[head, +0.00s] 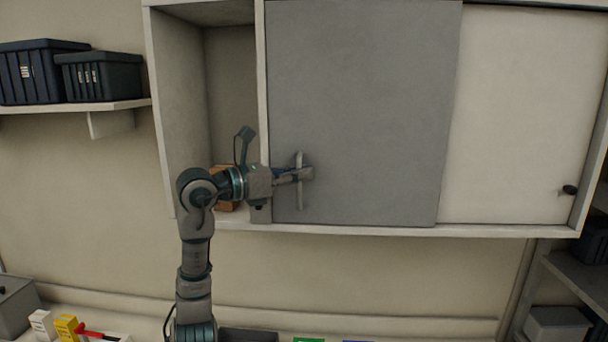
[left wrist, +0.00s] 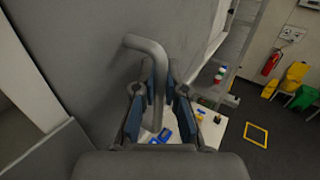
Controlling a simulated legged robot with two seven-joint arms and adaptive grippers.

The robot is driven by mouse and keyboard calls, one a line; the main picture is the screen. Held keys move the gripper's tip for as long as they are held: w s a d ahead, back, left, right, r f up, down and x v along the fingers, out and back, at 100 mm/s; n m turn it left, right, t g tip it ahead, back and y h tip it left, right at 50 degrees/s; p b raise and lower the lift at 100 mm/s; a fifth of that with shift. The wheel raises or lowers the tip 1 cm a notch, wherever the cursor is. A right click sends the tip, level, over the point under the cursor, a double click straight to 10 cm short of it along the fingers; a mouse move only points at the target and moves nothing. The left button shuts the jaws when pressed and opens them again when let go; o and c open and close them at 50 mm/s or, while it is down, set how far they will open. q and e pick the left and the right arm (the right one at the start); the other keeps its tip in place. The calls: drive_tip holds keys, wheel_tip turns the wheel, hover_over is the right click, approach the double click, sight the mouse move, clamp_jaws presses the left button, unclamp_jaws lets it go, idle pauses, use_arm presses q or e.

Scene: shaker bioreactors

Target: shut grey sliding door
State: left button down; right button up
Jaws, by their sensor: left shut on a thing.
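The grey sliding door (head: 365,110) covers the middle of the wall cabinet, and the open bay is to its left. Its vertical bar handle (head: 300,198) is near the door's left edge. My left gripper (head: 297,175) is shut on this handle. In the left wrist view the bent grey handle (left wrist: 150,50) passes between the fingers of the left gripper (left wrist: 158,88). The grey door face (left wrist: 95,30) is behind it. My right gripper is not in view.
A brown box (head: 226,206) sits in the open bay, partly hidden by my arm. A white door panel (head: 525,110) with a black knob (head: 569,190) is at the right. Dark bins (head: 100,76) stand on a shelf at the left. A cabinet divider (head: 262,90) borders the bay.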

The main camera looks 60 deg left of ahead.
use_arm(q)
drive_tip(key=c, duration=1.5)
unclamp_jaws()
drive_tip(key=shift+s+a+r, duration=0.15)
drive_tip(key=shift+r, duration=0.05)
drive_tip(key=shift+s+a+f, duration=0.15)
drive_tip(key=shift+a, duration=0.1)
drive_tip(key=shift+d, duration=0.15)
drive_tip(key=s+a, duration=0.1)
drive_tip(key=s, duration=1)
drive_tip(key=shift+s+a, duration=0.25)
drive_tip(key=shift+s, duration=0.1)
drive_tip(key=shift+w+f, duration=0.15)
